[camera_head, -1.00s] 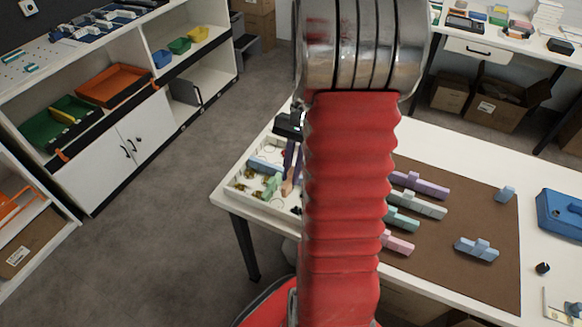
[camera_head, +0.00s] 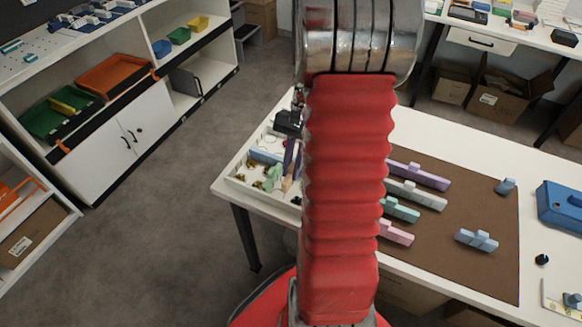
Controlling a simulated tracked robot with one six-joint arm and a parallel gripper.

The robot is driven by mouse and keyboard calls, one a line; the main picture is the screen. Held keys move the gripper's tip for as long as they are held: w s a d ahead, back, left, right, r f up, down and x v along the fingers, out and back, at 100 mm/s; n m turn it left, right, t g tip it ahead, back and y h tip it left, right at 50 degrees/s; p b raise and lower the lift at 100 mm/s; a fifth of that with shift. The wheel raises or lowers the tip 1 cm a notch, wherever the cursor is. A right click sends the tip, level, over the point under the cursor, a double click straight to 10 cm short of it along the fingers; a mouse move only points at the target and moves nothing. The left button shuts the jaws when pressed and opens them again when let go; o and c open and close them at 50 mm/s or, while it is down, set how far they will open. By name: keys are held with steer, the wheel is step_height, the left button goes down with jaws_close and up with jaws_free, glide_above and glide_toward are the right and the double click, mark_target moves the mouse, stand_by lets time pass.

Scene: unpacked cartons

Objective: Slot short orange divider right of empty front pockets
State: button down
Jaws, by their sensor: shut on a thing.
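My gripper (camera_head: 289,122) shows as a dark shape over the white tray (camera_head: 238,187), partly hidden behind my red arm. It points down into the tray. A small tan-orange piece, which looks like the short orange divider (camera_head: 287,184), shows at the lower end of the narrow purple-dark part under the gripper. The gripper appears shut on it. I cannot tell whether the piece touches the tray floor. A pale blue divider (camera_head: 265,157) and a green piece (camera_head: 273,176) lie in the tray, with small brass items in the left pockets. My arm hides the tray's right part.
A brown mat (camera_head: 440,262) right of my arm holds purple (camera_head: 420,175), grey (camera_head: 417,195), teal (camera_head: 402,210), pink (camera_head: 397,233) and blue (camera_head: 476,240) pieces. A blue case (camera_head: 562,205) stands at the right. The floor left of the table is clear.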

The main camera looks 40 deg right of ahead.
steer(key=shift+f, duration=0.65)
steer(key=shift+f, duration=0.35)
steer(key=shift+f, duration=0.35)
steer(key=shift+f, duration=0.7)
steer(key=shift+f, duration=0.35)
steer(key=shift+f, duration=0.35)
steer(key=c, duration=1.7)
jaws_free()
